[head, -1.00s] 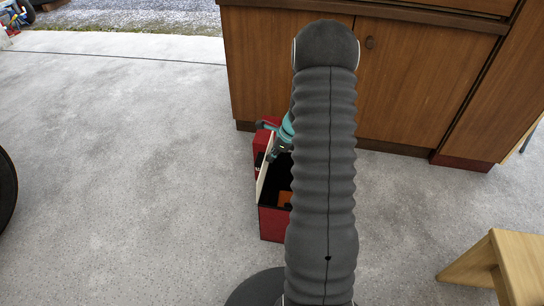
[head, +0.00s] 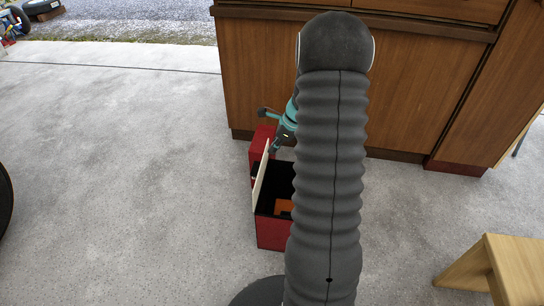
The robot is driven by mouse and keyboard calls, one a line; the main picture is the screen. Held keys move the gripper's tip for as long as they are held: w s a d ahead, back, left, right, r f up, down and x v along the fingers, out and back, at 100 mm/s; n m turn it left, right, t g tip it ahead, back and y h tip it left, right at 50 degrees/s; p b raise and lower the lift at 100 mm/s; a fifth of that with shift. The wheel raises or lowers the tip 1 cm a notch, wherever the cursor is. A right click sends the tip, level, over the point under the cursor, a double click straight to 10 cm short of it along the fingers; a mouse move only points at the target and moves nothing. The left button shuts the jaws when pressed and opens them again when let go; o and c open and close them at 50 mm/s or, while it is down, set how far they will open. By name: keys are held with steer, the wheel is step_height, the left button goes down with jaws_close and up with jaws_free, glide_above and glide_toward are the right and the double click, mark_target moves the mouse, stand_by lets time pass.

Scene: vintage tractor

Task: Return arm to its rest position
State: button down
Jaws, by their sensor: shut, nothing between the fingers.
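My arm, in dark ribbed sleeve, rises through the middle of the head view and hides part of what lies behind it. My gripper (head: 273,148) shows small and partly hidden left of the sleeve, below a teal wrist section. It is shut and empty, near the upper end of the red box (head: 271,234) in the picture. I cannot tell its exact height above the box.
The red box stands open on the grey floor, with a pale panel (head: 261,178) upright along its left side and an orange item (head: 284,206) inside. A wooden cabinet (head: 260,75) stands behind. A wooden stool (head: 505,265) is at lower right.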

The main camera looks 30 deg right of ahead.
steer(key=shift+v, duration=0.9)
steer(key=shift+w, duration=0.1)
steer(key=s+a+r+n+g, duration=0.15)
steer(key=s+a+n, duration=0.25)
steer(key=s+n, duration=0.55)
steer(key=s+a+r+n+t+h, duration=0.3)
steer(key=s+a+r+n+t, duration=0.1)
steer(key=s+a+r+n, duration=1.3)
step_height(320, 180, up, 3)
steer(key=shift+a+r+h, duration=0.1)
steer(key=shift+a+h, duration=0.2)
steer(key=shift+a, duration=0.9)
